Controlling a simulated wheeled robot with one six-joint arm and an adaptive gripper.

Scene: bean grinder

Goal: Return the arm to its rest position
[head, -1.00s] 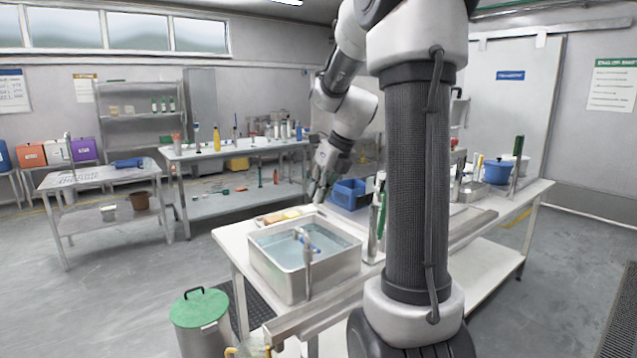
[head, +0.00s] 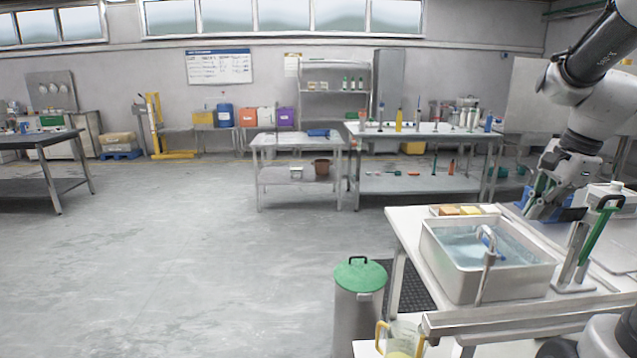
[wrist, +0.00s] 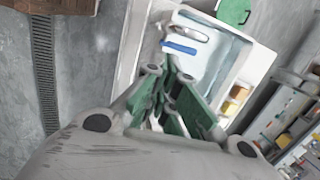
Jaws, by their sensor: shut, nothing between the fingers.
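My gripper (head: 537,203) hangs from my arm at the right of the head view, above the bench just right of the sink basin. It is shut and empty. In the wrist view its green-padded fingers (wrist: 168,85) come together, with the basin (wrist: 222,62) beyond them. In the head view the basin (head: 455,283) holds water and has a tap (head: 487,255) at its front side. The upper part of my arm runs out of view at the top right.
Sponges (head: 462,210) lie behind the basin. A green-lidded bin (head: 360,275) and a jug (head: 400,340) stand at the front. The floor to the left (head: 190,270) is clear.

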